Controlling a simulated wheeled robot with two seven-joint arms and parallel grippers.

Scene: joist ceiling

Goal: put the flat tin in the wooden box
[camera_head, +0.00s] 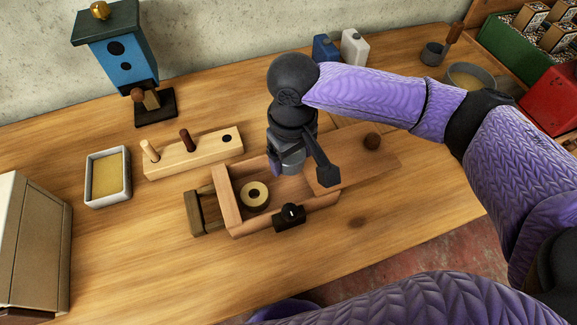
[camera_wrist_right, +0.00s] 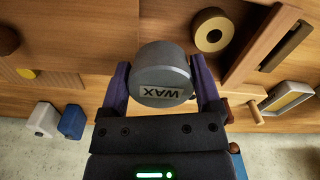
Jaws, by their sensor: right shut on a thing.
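The flat tin (camera_wrist_right: 163,75) is a round grey tin with a WAX label. My right gripper (camera_head: 291,163) is shut on it, with one finger on each side in the right wrist view. In the head view the gripper hangs over the wooden box (camera_head: 224,190) and hides much of the tin. The box is open over its left part, where a cream ring-shaped roll (camera_head: 255,195) lies; the roll also shows in the right wrist view (camera_wrist_right: 213,30). A flat wooden lid with a dark knob (camera_head: 372,142) covers the right part. My left gripper is out of view.
A black catch (camera_head: 290,216) sits on the box's near side. Behind are a peg block (camera_head: 195,152), a tray (camera_head: 108,177) and a blue birdhouse (camera_head: 124,62). Small bottles (camera_head: 354,47) and a bowl (camera_head: 470,76) stand at the back.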

